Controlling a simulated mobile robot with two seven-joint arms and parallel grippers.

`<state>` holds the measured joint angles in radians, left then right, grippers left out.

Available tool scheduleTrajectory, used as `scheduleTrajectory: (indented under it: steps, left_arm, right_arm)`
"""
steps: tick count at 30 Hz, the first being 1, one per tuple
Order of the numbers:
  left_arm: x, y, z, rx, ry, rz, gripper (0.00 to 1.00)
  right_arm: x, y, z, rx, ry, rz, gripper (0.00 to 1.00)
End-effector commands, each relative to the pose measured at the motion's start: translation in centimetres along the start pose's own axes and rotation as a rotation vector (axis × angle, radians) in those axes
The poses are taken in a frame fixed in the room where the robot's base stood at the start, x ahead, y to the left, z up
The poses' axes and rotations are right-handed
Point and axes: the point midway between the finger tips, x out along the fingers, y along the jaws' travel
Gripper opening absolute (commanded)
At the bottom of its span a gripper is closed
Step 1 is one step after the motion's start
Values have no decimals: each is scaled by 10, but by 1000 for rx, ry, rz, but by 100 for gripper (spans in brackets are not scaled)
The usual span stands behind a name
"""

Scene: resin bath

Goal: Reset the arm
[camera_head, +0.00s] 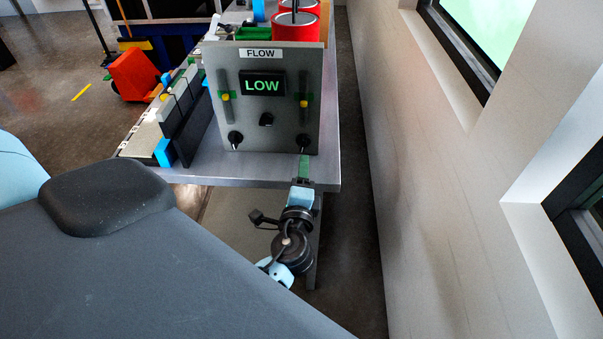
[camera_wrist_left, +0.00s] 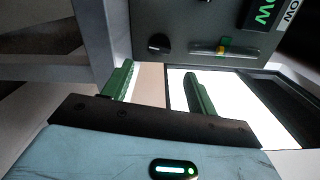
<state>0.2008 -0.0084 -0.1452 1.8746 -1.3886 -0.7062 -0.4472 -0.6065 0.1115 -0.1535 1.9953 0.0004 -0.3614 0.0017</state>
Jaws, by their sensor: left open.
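A grey upright panel (camera_head: 245,118) labelled FLOW stands on the bench, with a green LOW display (camera_head: 262,84). It has a slider with a yellow mark on each side, the left (camera_head: 225,97) and the right (camera_head: 303,98). Black knobs sit below, one at lower left (camera_head: 235,139) and one at lower right (camera_head: 303,143). My left gripper (camera_head: 304,160) is at the bench's front edge, just below the lower right knob. In the left wrist view its green fingers (camera_wrist_left: 158,70) are apart with nothing between them. A panel knob (camera_wrist_left: 158,43) shows beyond them. My right gripper is not in view.
The grey bench (camera_head: 245,172) runs back under the panel. Black and blue racks (camera_head: 185,120) stand left of the panel, and red containers (camera_head: 296,24) behind it. A wall with windows (camera_head: 430,180) runs along the right. A strip of floor (camera_head: 360,150) between bench and wall is clear.

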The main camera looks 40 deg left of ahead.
Motion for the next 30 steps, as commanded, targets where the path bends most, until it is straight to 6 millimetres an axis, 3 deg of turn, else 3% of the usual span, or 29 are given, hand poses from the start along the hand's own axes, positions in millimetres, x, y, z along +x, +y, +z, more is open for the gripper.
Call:
scheduleTrajectory:
  steps: [9,14,17,24,30]
  left_arm:
    - [-1,2,0,-4,4,6,58]
    - [-17,30,0,-80,57,89,58]
    - [-42,64,-1,-193,120,205,58]
    - [-139,148,6,-589,224,577,58]
    - [-230,186,21,-948,194,875,58]
  right_arm:
    - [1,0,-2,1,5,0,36]
    - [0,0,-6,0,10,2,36]
    - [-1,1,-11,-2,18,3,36]
    - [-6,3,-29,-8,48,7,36]
    - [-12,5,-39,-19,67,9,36]
